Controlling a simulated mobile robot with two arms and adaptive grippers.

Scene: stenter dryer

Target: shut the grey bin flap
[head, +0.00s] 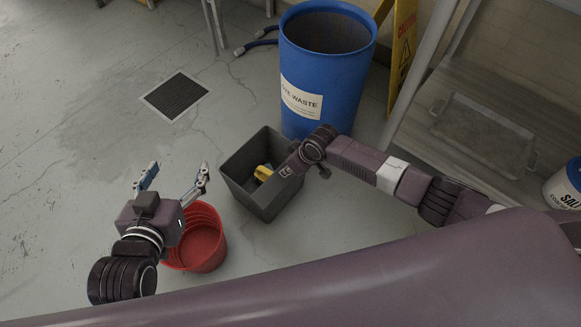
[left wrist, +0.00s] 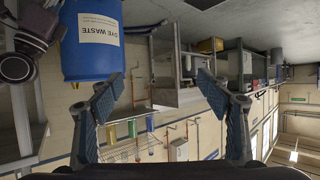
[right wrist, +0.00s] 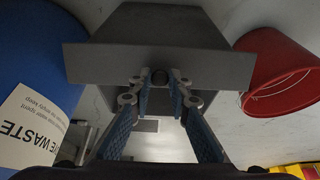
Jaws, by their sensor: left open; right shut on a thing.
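The grey bin (head: 262,201) stands on the floor in the head view, its top open enough to show a yellow thing (head: 263,173) inside. In the right wrist view a grey panel with a dark knob, seemingly the flap (right wrist: 100,63), spans the bin's near side. My right gripper (right wrist: 160,85) is shut on the knob (right wrist: 160,76). In the head view its fingers are mostly hidden at the bin's right side. I cannot tell the flap's exact angle. My left gripper (head: 174,178) is open and empty, left of the bin and above the red bucket.
The red bucket (head: 207,250) stands left of the grey bin. A blue dye waste drum (head: 322,75) stands behind it, with a yellow caution sign (head: 403,45) beside it. A metal rack (head: 480,100) is at right. Floor around the drain grate (head: 175,96) is clear.

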